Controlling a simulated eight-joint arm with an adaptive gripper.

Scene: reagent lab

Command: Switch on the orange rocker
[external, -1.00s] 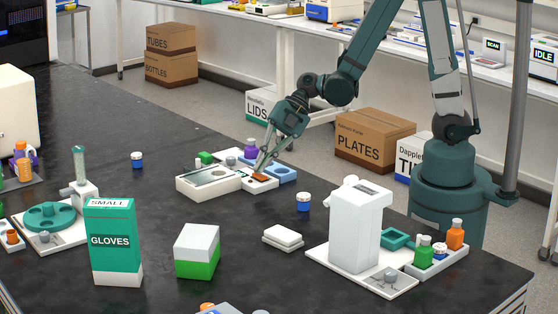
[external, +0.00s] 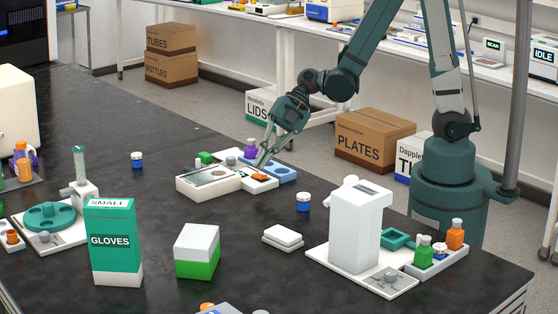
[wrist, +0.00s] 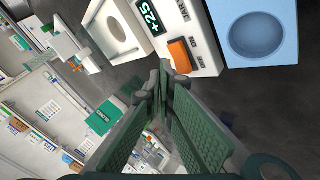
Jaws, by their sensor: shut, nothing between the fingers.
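The orange rocker (wrist: 183,55) sits on a white panel (wrist: 205,62) with dark lettering and a display reading +25. In the external view the orange rocker (external: 262,177) is a small orange patch on the white device (external: 208,182). My gripper (external: 258,165) is shut and empty, its tips pointing down at the rocker's near area. In the wrist view the closed fingertips of my gripper (wrist: 166,68) are right beside the rocker's lower left edge. I cannot tell whether they touch it.
A blue block with a round well (wrist: 257,38) adjoins the panel.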

